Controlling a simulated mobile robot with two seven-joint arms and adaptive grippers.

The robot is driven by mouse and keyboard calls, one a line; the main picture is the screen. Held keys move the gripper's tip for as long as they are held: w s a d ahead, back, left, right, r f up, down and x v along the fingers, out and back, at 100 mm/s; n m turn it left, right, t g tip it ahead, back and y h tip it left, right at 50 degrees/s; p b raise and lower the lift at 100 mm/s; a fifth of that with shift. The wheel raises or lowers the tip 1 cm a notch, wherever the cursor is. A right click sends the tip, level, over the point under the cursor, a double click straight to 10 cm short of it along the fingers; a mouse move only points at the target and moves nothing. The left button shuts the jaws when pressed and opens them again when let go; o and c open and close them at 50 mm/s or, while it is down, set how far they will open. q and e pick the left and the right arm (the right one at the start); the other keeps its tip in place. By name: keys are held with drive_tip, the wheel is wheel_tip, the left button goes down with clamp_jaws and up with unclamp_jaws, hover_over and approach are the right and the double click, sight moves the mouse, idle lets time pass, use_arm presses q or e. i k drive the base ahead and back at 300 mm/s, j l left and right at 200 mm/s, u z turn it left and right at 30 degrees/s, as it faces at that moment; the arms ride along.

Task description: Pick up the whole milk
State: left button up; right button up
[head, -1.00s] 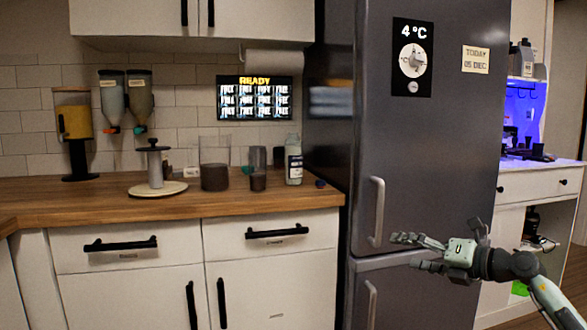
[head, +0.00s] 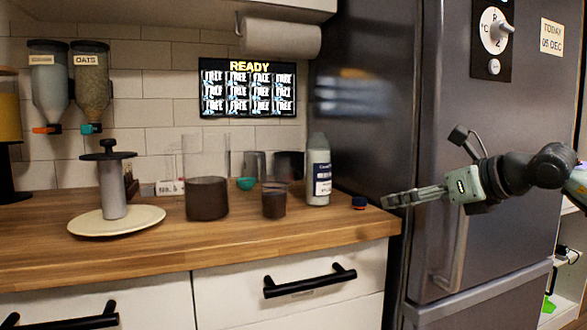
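A white bottle with a dark and white label (head: 319,172) stands upright on the wooden counter, close to the fridge's side; its label is too small to read. My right gripper (head: 388,200) reaches in from the right, in front of the fridge, fingers pointing left toward the cap and bottle. It is apart from the bottle and holds nothing visible. Its fingers are seen nearly edge-on, so the opening between them is unclear. My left gripper is not in view.
A large dark-filled glass (head: 207,198) and a smaller one (head: 274,203) stand left of the bottle. A plate (head: 116,222) bears a grey post. The fridge (head: 440,120) with its vertical handle (head: 458,250) is at right. The counter's front strip is clear.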

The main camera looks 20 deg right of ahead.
sight(318, 148)
drive_tip(key=i+j, duration=0.15)
drive_tip(key=i, duration=0.85)
drive_tip(key=u, duration=0.05)
